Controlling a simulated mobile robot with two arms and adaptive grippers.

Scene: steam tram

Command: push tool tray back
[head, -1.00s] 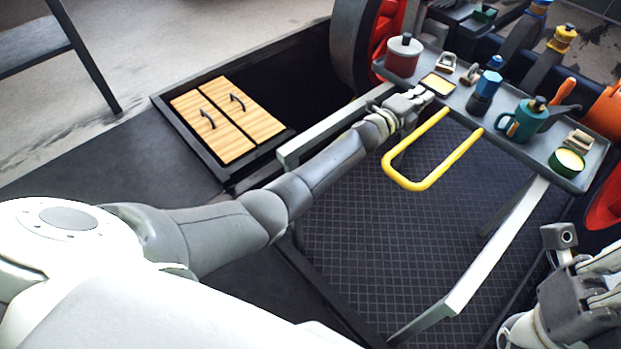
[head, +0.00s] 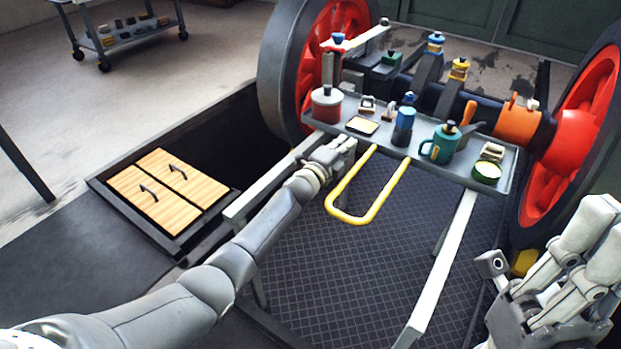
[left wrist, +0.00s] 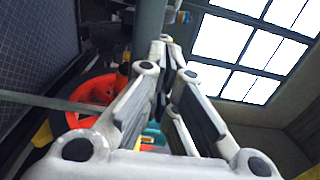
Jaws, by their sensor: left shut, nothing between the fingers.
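The tool tray (head: 382,139) is a long grey tray spanning two pale rails in the head view, between red wheels. A yellow U-shaped handle (head: 366,217) sticks out from its front edge. My left gripper (head: 343,147) is shut and empty at the tray's front edge, left of the handle and below the red pot; I cannot tell whether it touches the edge. Its fingers also show in the left wrist view (left wrist: 166,48). My right gripper (head: 540,250) is open and empty at the lower right, apart from the tray.
The tray carries a red pot (head: 326,105), a blue pot (head: 404,125), a teal mug (head: 441,146), a green tin (head: 487,172) and small items. Pale rails (head: 440,270) flank a dark grid floor. A wooden double hatch (head: 168,190) lies left, beside a dark pit.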

